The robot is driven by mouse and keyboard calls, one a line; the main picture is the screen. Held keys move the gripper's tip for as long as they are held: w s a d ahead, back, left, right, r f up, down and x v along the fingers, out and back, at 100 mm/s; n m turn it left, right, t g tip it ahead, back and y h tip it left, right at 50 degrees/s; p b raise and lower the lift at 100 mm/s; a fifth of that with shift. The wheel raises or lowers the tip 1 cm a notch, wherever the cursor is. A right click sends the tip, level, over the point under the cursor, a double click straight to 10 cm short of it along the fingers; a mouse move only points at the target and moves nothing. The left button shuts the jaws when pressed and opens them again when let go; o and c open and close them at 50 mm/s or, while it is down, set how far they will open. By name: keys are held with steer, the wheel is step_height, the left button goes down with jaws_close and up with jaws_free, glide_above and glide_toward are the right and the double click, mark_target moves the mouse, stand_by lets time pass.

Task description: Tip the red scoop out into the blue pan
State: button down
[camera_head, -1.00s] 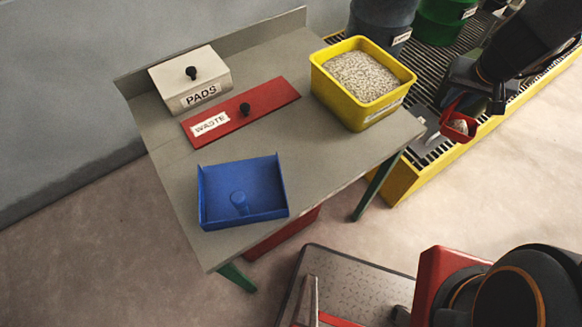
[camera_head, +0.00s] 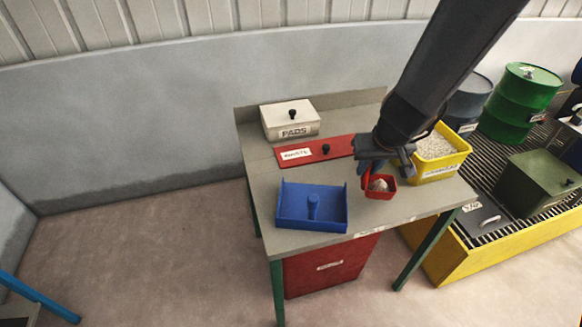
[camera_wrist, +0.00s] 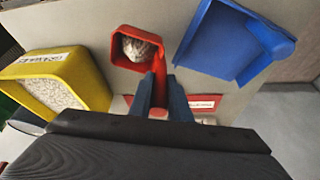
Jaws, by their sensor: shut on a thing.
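The red scoop (camera_head: 380,187) holds a small heap of pale granules (camera_head: 378,185) and hangs over the table, to the right of the blue pan. My gripper (camera_wrist: 161,100) is shut on the scoop's handle. In the wrist view the red scoop (camera_wrist: 137,48) points away from my fingers, its granules visible inside. The blue pan (camera_wrist: 215,40) also shows at the upper right in the wrist view, apart from the scoop.
A yellow bin of granules (camera_head: 462,158) stands at the table's right end, close to my arm. A red WASTE lid (camera_head: 310,150) and a white PADS box (camera_head: 290,119) lie behind the pan. A yellow-edged grating with drums (camera_head: 525,100) is to the right.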

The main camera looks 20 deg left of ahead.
steer(key=s+a+r+n+y+p, duration=0.1)
steer(key=s+a, duration=0.3)
steer(key=a, duration=0.5)
steer(key=s+a+r+n+g+p, duration=0.1)
steer(key=s+a+r+n, duration=0.1)
steer(key=a, duration=0.6)
steer(key=s+n, duration=0.1)
steer(key=s, duration=0.1)
steer(key=shift+s+a+n+y, duration=0.4)
steer(key=shift+w+d+b, duration=0.1)
steer(key=shift+b, duration=0.2)
steer(key=w+d+m+g+y+b, duration=0.2)
steer(key=w+d+g+y+b, duration=0.1)
steer(key=d+y+b, duration=0.2)
steer(key=w+d+f+m+g+y+b, duration=0.1)
steer(key=w+d+m+g+y+b, duration=0.1)
steer(key=d+y+b, duration=0.3)
steer(key=w+g+y+b, duration=0.1)
steer(key=y+b, duration=0.3)
steer(key=b, duration=0.4)
steer(key=shift+w+d+b, duration=0.3)
steer(key=shift+d, duration=0.05)
steer(key=shift+r, duration=0.15)
